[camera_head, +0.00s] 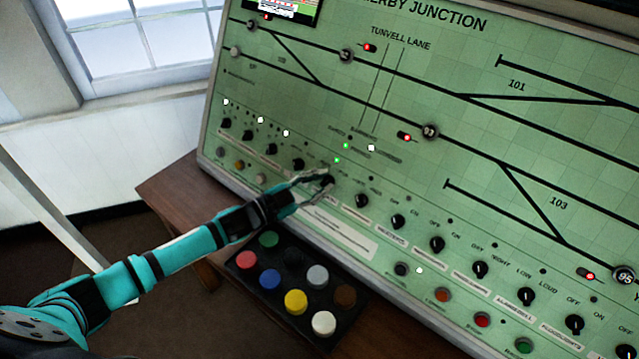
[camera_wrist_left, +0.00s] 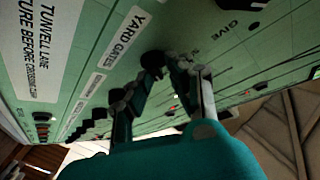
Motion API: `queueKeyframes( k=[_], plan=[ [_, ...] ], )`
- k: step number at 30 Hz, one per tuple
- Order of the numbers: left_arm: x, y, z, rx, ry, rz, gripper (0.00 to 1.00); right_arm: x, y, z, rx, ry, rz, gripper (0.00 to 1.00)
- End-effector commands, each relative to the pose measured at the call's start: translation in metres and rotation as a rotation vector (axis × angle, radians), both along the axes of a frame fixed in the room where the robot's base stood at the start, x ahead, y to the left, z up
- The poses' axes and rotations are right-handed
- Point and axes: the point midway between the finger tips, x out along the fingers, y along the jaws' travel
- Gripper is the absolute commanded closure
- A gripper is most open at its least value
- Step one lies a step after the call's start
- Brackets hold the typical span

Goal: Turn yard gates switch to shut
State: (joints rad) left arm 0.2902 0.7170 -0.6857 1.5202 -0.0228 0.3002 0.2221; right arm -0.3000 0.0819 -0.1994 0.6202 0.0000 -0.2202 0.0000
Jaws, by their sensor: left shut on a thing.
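The yard gates switch is a small black rotary knob (camera_head: 327,181) on the green sloping control panel. My left gripper (camera_head: 316,183) reaches it from the lower left and is shut on it. In the left wrist view the black knob (camera_wrist_left: 153,60) sits at the tips of the left gripper's fingers (camera_wrist_left: 160,76), beside a white "YARD GATES" label (camera_wrist_left: 118,40). The fingers partly hide the knob, and I cannot tell which way its pointer faces. My right gripper is not in view.
More black knobs run along the same row, such as one (camera_head: 362,201) just to the right. Coloured push buttons (camera_head: 442,294) line the panel's lower edge. A black box of coloured round buttons (camera_head: 256,295) stands below my left forearm. A window (camera_head: 140,45) is at upper left.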

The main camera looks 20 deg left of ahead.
Motion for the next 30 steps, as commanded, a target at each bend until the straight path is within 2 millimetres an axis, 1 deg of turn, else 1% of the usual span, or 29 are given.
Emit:
queueKeyframes(
  k=[1, 5, 11, 20, 30],
  plan=[
    [-0.003, -0.004, -0.004, -0.005, 0.008, -0.005, 1.00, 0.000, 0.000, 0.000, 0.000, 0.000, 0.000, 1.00],
    [-0.004, -0.005, -0.005, -0.026, 0.018, 0.006, 1.00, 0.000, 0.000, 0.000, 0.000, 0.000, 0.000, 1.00],
    [-0.005, -0.006, -0.006, -0.108, 0.051, 0.050, 1.00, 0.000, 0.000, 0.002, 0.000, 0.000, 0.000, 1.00],
    [-0.006, -0.008, -0.005, -0.324, 0.134, 0.173, 1.00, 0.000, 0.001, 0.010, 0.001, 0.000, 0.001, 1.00],
    [-0.006, -0.009, -0.002, -0.591, 0.235, 0.326, 1.00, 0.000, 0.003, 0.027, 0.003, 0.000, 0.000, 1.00]
  ],
)
